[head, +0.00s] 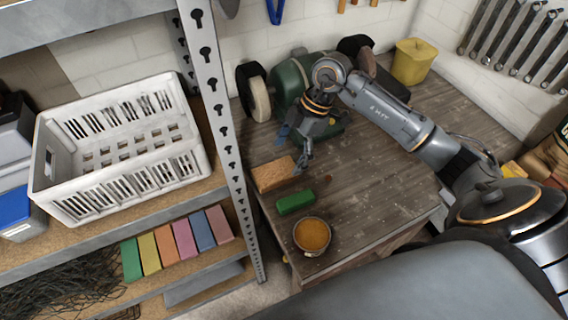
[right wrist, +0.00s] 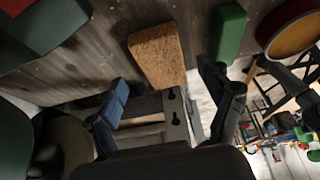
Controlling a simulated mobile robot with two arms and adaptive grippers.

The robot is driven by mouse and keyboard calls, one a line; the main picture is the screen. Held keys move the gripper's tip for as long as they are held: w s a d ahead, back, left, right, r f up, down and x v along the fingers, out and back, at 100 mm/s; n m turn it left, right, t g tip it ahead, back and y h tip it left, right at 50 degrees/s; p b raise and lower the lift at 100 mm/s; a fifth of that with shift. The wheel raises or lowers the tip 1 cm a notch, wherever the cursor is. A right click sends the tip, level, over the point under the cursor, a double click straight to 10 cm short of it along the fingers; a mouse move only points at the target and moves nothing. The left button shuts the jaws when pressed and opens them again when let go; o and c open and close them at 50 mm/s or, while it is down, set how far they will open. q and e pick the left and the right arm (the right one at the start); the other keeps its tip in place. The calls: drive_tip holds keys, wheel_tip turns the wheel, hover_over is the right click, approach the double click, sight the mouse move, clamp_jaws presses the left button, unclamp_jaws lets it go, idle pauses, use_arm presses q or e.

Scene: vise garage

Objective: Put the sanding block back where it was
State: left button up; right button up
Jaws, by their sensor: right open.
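A tan, cork-like block (head: 273,174), which looks like the sanding block, lies flat on the wooden workbench (head: 365,175) near its left edge, beside the shelf post. It also shows in the right wrist view (right wrist: 158,55), beyond the fingertips. My right gripper (head: 293,152) is open, just behind and above this block. In the right wrist view its two fingers (right wrist: 170,84) are spread with nothing between them. A green block (head: 296,202) lies on the bench in front of the tan one. My left gripper is not in view.
A round tin with orange contents (head: 311,235) stands near the bench's front corner. A green bench grinder (head: 290,85) stands behind my gripper. A metal shelf post (head: 222,120) rises close on the left; the shelves hold a white crate (head: 120,190) and several coloured blocks (head: 176,242).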

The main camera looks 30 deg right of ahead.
drive_tip(key=b+v, duration=0.1)
drive_tip(key=v, duration=0.6)
drive_tip(key=shift+r, duration=0.2)
